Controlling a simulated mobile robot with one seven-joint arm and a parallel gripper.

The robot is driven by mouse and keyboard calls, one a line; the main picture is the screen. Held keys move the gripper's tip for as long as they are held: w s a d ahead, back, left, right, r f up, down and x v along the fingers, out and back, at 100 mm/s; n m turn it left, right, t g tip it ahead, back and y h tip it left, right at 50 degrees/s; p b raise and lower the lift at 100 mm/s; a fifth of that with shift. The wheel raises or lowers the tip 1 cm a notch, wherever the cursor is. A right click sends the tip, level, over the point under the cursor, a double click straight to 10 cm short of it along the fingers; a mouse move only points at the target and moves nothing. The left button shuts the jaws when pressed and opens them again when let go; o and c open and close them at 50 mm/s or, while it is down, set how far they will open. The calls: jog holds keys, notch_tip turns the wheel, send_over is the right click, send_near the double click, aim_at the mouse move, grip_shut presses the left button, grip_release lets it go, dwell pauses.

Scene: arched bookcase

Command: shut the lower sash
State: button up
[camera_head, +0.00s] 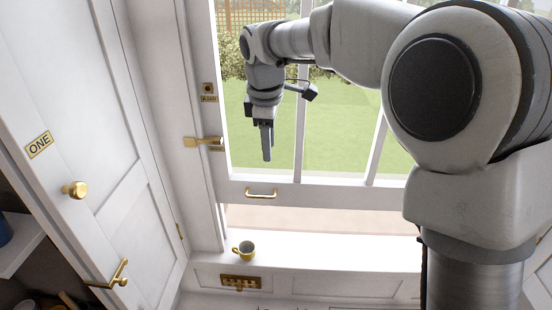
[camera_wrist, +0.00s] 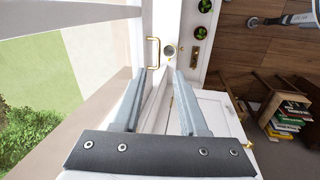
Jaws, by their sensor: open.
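The lower sash (camera_head: 340,195) is raised, with an open gap between its bottom rail and the white sill (camera_head: 330,254). A brass pull handle (camera_head: 261,193) is on its bottom rail; a brass handle (camera_wrist: 153,52) also shows just beyond my fingertips in the wrist view. My gripper (camera_head: 267,157) points down in front of the glass, above the handle and apart from it. Its two fingers (camera_wrist: 162,73) are spread and empty in the wrist view.
A brass latch (camera_head: 203,142) sits on the left window frame. A white cupboard door (camera_head: 75,120) marked ONE, with a brass knob (camera_head: 75,189), stands at the left. A brass plate (camera_head: 240,281) is below the sill. Books (camera_wrist: 288,118) show at right in the wrist view.

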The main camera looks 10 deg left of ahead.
jog(key=w+a+f, duration=0.1)
jog(key=w+f, duration=0.1)
jog(key=f, duration=0.7)
jog(key=w+a+f, duration=0.1)
jog(key=f, duration=0.7)
jog(key=shift+w+f+n+p, duration=0.35)
jog(key=shift+w+n+p, duration=0.05)
jog(key=shift+p, duration=0.05)
jog(key=shift+c, duration=0.3)
grip_shut()
dwell(0.4)
